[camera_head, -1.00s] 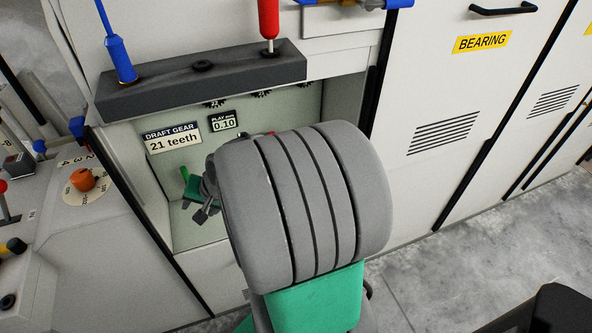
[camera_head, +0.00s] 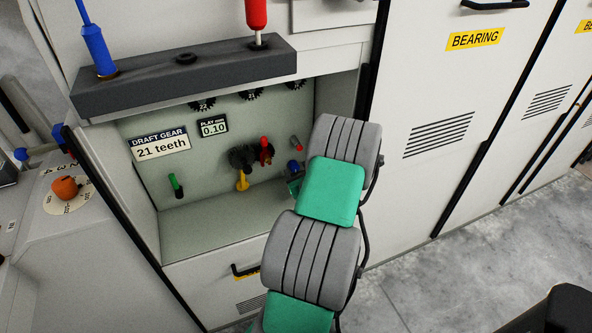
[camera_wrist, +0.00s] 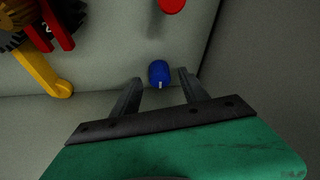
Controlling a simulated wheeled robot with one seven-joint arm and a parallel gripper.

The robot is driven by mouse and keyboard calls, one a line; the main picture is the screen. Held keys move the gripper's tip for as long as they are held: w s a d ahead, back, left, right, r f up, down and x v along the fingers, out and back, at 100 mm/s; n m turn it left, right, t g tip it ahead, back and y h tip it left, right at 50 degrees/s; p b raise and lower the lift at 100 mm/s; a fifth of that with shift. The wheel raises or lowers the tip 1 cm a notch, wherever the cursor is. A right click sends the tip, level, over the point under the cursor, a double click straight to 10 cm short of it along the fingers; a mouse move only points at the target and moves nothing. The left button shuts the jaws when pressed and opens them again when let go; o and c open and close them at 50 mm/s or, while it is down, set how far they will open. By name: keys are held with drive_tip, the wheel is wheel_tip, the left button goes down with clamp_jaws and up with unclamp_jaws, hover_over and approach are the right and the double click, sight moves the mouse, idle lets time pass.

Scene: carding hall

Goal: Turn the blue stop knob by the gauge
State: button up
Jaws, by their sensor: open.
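The blue stop knob (camera_wrist: 159,72) is on the back wall of the recess. In the wrist view it shows between and just beyond my fingertips, with a small pale mark at its lower edge. My gripper (camera_wrist: 160,78) is open, one finger on each side of the knob's line, and I see no contact. In the head view the knob (camera_head: 293,167) shows just left of my arm, at the recess's right end, and my gripper is mostly hidden behind my arm. I cannot make out a gauge beside the knob; a display reading 0.10 (camera_head: 213,127) is further left.
A red knob (camera_wrist: 172,5) sits above the blue one. Dark gears, a red part and a yellow lever (camera_wrist: 58,85) are to the left. A green handle (camera_head: 175,186) is further left. The recess's side wall (camera_wrist: 235,60) is close on the right.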

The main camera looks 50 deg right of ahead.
drive_tip(key=shift+x, duration=0.8)
drive_tip(key=shift+c, duration=0.3)
clamp_jaws()
